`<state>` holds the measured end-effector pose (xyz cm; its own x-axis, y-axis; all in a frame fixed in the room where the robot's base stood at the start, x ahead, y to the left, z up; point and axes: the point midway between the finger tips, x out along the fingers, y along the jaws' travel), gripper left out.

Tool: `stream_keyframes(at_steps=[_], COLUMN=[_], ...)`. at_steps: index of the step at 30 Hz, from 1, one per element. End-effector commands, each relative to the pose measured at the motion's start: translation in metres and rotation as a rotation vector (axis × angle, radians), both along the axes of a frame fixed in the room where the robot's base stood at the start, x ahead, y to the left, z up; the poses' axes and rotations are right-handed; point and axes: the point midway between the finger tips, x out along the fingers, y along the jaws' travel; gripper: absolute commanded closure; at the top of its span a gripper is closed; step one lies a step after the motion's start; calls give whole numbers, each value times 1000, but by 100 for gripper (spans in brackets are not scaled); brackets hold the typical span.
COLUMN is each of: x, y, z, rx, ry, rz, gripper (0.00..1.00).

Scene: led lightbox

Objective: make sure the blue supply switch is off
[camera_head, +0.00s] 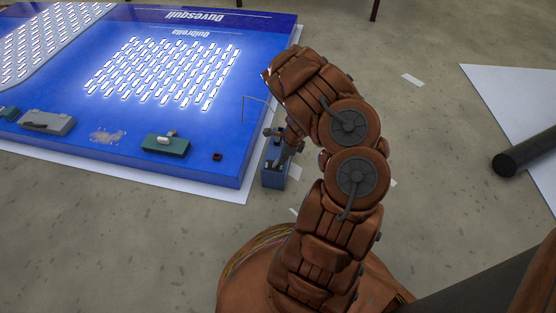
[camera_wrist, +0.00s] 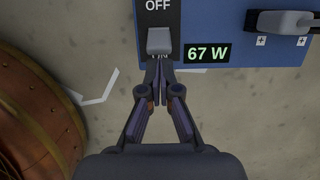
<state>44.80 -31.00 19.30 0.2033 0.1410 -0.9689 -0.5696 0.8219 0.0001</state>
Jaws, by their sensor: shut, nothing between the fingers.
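The blue supply box (camera_head: 274,177) stands on the floor beside the blue panel; it also fills the top of the wrist view (camera_wrist: 222,28). Its black switch plate (camera_wrist: 148,18) reads OFF at the top, with a partly hidden ON lower down. The grey switch lever (camera_wrist: 159,40) sits toward the ON end, and the display (camera_wrist: 207,53) reads 67 W. My gripper (camera_wrist: 160,66) is shut and empty, its tips just below the lever over the ON label. I cannot tell whether they touch it. In the head view my arm partly covers the box.
A grey handle (camera_wrist: 280,22) sticks out at the box's right in the wrist view. The lit blue panel (camera_head: 225,130) lies left of the box, with a green switch box (camera_head: 167,146) on it. A dark cylinder (camera_head: 525,152) lies at right. Floor between is mostly clear.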

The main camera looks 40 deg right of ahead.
Motion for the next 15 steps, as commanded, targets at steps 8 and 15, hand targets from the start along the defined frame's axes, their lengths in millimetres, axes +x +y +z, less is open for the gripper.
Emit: stream_keyframes(at_steps=[8,15], x=[9,10], y=[6,8], z=[-1,-1], rx=[0,1], ry=[0,1], rz=[2,0], gripper=[100,100])
